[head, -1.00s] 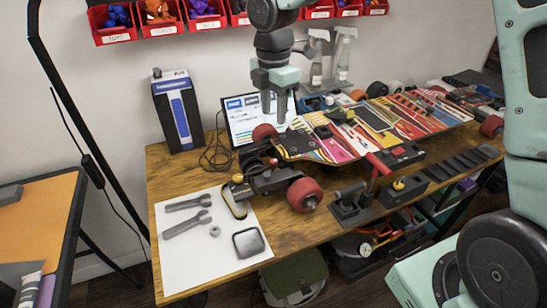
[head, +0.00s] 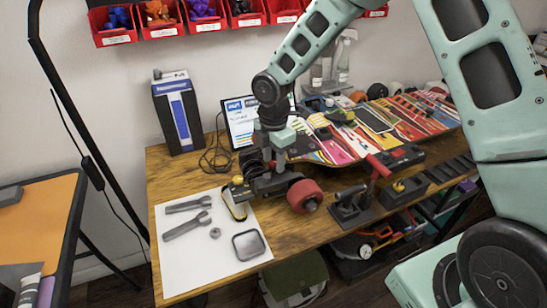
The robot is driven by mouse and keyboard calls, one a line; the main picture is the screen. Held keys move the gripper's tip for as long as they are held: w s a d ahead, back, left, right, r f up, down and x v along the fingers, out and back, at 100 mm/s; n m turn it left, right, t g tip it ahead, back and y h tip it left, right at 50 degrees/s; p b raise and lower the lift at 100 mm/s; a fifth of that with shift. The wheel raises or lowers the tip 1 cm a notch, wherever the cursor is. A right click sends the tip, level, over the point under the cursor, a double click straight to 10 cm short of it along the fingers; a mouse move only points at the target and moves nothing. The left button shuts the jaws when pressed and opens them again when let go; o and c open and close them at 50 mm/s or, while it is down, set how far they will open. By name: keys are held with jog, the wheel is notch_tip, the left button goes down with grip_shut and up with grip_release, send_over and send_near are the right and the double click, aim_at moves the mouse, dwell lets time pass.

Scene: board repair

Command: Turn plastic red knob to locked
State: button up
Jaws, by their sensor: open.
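The gripper hides part of the truck and the far wheel.
A red wheel (head: 305,196) sticks out beside my gripper. A white sheet (head: 180,270) with wrenches and a small tray lies front left. A monitor (head: 240,118) stands behind. Red bins (head: 205,24) hang on the wall. Bare wood shows at front centre.

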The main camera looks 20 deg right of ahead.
grip_shut()
jog(key=m, duration=0.4)
jog(key=shift+m, duration=0.3)
jog(key=m, duration=0.4)
jog(key=shift+m+p, duration=0.3)
jog(key=m, duration=0.4)
jog(key=shift+m, duration=2.4)
